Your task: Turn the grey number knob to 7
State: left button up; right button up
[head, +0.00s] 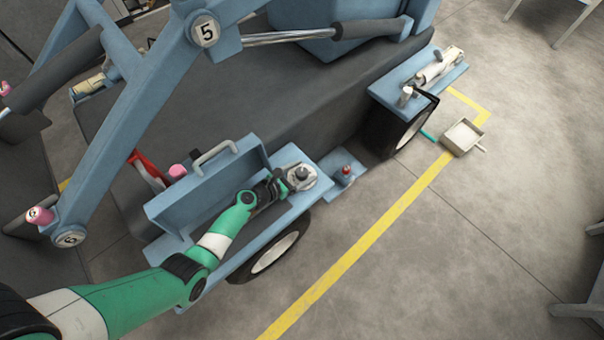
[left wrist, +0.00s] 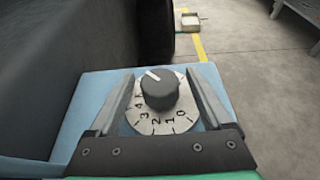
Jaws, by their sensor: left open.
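The grey number knob (left wrist: 160,90) stands on a pale round dial plate (left wrist: 158,127) with printed numbers; 0, 1, 2, 3 and 4 can be read in the left wrist view. Its white pointer line points up and slightly left, on the far side, where I cannot read the numbers. The knob also shows small in the head view (head: 301,173), on the blue machine's fender. My left gripper (left wrist: 163,92) is open, with one finger on each side of the knob, a visible gap to each. It shows in the head view (head: 287,178) too. My right gripper is not in view.
A blue open box with a grey handle (head: 213,153) stands beside my left arm. A small red-topped part (head: 346,171) is right of the dial. A wheel (head: 275,252) is below the fender. A beige pan (head: 461,137) lies on the floor by the yellow line.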

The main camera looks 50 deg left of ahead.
pick_arm(q)
grip_shut()
jog(key=shift+a+f+m+h+b, duration=0.15)
jog(key=shift+m+h+b, duration=0.55)
jog(key=shift+h+b, duration=0.1)
jog(key=shift+m+g+h, duration=0.4)
jog(key=shift+m+h, duration=0.4)
jog(key=shift+h, duration=0.1)
grip_release()
jog(key=shift+r, duration=0.2)
